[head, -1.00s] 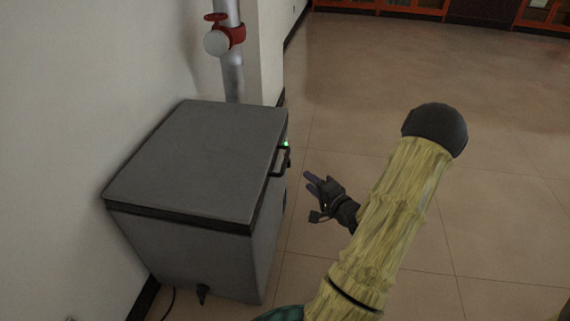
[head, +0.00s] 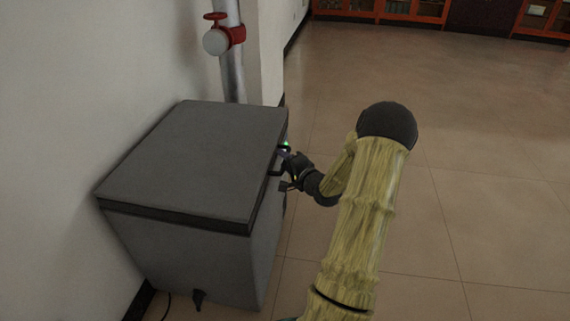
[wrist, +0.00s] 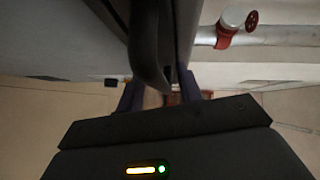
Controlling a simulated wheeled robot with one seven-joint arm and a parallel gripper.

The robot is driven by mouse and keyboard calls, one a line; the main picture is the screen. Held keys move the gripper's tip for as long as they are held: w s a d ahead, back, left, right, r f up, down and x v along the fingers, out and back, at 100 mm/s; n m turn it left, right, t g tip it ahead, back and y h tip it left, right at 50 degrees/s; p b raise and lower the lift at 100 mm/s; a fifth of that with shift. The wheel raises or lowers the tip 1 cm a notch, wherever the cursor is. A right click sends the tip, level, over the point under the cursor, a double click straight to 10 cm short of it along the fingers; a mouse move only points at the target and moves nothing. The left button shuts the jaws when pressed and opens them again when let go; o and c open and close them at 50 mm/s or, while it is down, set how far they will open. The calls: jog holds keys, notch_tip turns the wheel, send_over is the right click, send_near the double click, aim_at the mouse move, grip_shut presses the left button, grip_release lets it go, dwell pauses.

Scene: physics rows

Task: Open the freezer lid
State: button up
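The grey chest freezer (head: 170,235) stands against the left wall in the head view. Its flat lid (head: 195,150) is closed. A dark handle (head: 273,172) sits on the freezer's right side, just below the lid edge. My gripper (head: 286,156) is at this handle, beside the green light. In the wrist view the dark handle (wrist: 149,45) reaches down between the two dark fingers of my gripper (wrist: 160,90). The fingers are apart, with a gap showing between them. Whether either finger touches the handle cannot be told.
A metal pipe (head: 233,75) with a red valve (head: 236,35) stands behind the freezer by the wall corner. The tiled floor (head: 470,150) to the right is clear. Orange-framed cabinets (head: 415,10) line the far side.

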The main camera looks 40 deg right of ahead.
jog(key=shift+a, duration=0.1)
grip_shut()
jog(key=shift+r, duration=0.1)
